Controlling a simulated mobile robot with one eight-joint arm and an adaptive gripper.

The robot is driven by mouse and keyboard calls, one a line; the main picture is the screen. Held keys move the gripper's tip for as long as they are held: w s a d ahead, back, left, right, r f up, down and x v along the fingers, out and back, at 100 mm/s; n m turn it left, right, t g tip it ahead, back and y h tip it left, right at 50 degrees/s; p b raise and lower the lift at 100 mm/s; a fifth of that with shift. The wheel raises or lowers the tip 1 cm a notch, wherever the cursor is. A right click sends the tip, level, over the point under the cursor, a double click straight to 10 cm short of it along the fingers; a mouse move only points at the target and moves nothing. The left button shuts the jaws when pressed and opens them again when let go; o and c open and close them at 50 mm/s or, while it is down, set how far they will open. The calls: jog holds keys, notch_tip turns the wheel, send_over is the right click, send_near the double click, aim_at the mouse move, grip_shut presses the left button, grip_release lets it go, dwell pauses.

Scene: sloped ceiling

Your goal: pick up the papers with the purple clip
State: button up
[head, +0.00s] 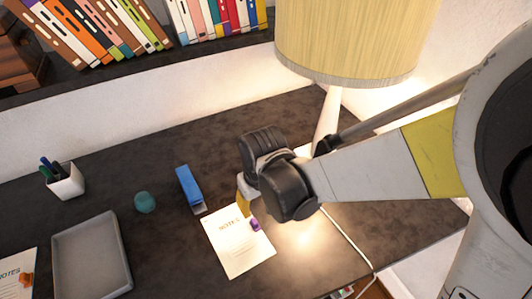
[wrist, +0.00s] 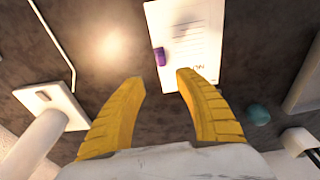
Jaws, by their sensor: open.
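The papers (head: 236,246) are a white sheet headed "NOTES" lying flat on the dark desk, with a purple clip (head: 255,224) on their right edge. In the wrist view the papers (wrist: 190,25) lie at the top centre and the purple clip (wrist: 160,57) is on their left edge. My gripper (wrist: 160,78) has two yellow fingers spread apart with nothing between them. The clip shows just beyond the gap between the fingertips. In the head view my gripper (head: 243,202) hangs over the top of the papers, partly hidden by my wrist.
A blue stapler-like object (head: 189,188), a teal round item (head: 145,202), a white pen cup (head: 65,182) and a grey tray (head: 92,262) stand left. Other notes with an orange clip (head: 22,272) lie far left. A lamp (head: 345,40) stands behind my arm.

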aim_at(255, 221)
jog(key=f, duration=0.1)
jog(key=f+b, duration=0.1)
jog(key=f, duration=0.1)
jog(key=f+b, duration=0.1)
jog(key=f, duration=0.1)
jog(key=shift+w+a+f, duration=0.15)
jog(key=shift+w+a, duration=0.1)
jog(key=shift+a, duration=0.05)
notch_tip(255, 221, down, 5)
jog(key=b, duration=0.3)
jog(key=shift+w+a+f, duration=0.1)
jog(key=shift+a+f, duration=0.05)
jog(key=shift+f, duration=0.05)
jog(key=shift+r, duration=0.1)
grip_shut()
